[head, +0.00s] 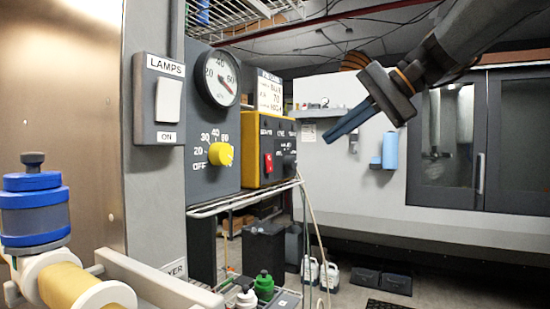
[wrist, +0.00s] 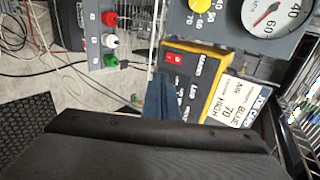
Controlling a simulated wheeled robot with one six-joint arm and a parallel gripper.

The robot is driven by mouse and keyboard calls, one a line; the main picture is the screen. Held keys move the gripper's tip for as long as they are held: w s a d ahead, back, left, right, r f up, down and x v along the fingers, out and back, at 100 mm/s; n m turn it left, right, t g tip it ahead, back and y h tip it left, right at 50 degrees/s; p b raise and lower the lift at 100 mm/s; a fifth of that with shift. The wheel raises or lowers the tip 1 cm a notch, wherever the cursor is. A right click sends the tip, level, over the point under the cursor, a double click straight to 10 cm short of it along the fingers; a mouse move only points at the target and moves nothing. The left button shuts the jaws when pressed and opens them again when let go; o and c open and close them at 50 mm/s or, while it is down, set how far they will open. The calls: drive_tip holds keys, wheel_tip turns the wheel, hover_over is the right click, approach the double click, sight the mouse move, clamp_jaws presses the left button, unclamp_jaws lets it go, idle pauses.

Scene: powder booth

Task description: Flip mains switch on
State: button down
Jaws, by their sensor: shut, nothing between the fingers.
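A red rocker switch (head: 268,163) is on the dark front of a yellow-edged control box (head: 285,125), left of centre in the head view. It also shows in the wrist view (wrist: 174,57), with "0" and "I"-like marks too small to read surely. I cannot read a mains label. My gripper (head: 329,136) is shut and empty, its blue fingers pointing down-left, to the right of the box and apart from it. In the wrist view the blue fingers (wrist: 160,85) overlap the box's lower left edge; the rocker is just beyond their tips.
A grey panel with a gauge (head: 220,78) and a yellow knob (head: 220,154) adjoins the box on the left. A white LAMPS switch (head: 168,99) is further left. A wire shelf (head: 250,197) runs below the box.

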drive_tip(key=shift+a, duration=0.2)
drive_tip(key=p, duration=0.4)
approach(270, 163)
wheel_tip(270, 163, down, 4)
drive_tip(key=w+a, duration=0.2)
drive_tip(key=a, duration=0.1)
drive_tip(key=shift+w+a+f, duration=0.15)
drive_tip(key=shift+a+f, duration=0.2)
drive_tip(key=shift+a, duration=0.15)
drive_tip(key=shift+w+a+f, duration=0.1)
drive_tip(key=shift+f, duration=0.1)
drive_tip(key=shift+r, duration=0.15)
drive_tip(key=shift+r+p, duration=0.4)
drive_tip(key=shift+r, duration=0.4)
